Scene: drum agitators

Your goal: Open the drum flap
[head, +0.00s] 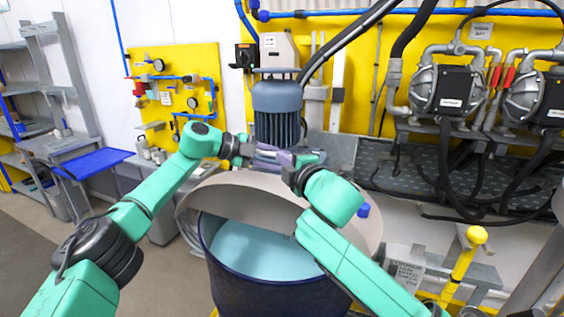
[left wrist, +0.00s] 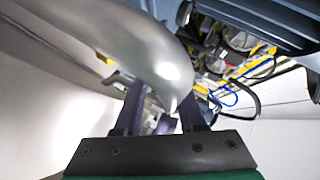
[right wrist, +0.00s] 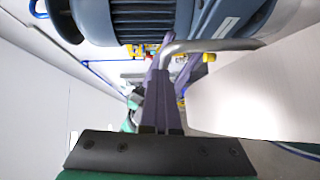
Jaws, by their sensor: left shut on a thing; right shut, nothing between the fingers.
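The dark blue drum (head: 270,295) stands in the middle of the head view. Its beige flap (head: 222,190) is tilted up at the front, and light blue contents (head: 255,250) show beneath it. My left gripper (head: 268,153) is at the flap's top, by the motor; it is shut on the flap's curved grey metal handle (left wrist: 150,50), which crosses between its fingers in the left wrist view. My right gripper (head: 295,160) is close beside it, shut and empty. In the right wrist view its purple fingers (right wrist: 168,85) are together near the grey handle bar (right wrist: 210,46).
A blue-grey motor (head: 277,105) stands upright just behind the grippers. Pumps (head: 448,90) with black hoses are at the right back. A yellow post (head: 462,270) stands right of the drum. A blue tray (head: 95,162) and shelves are at the left.

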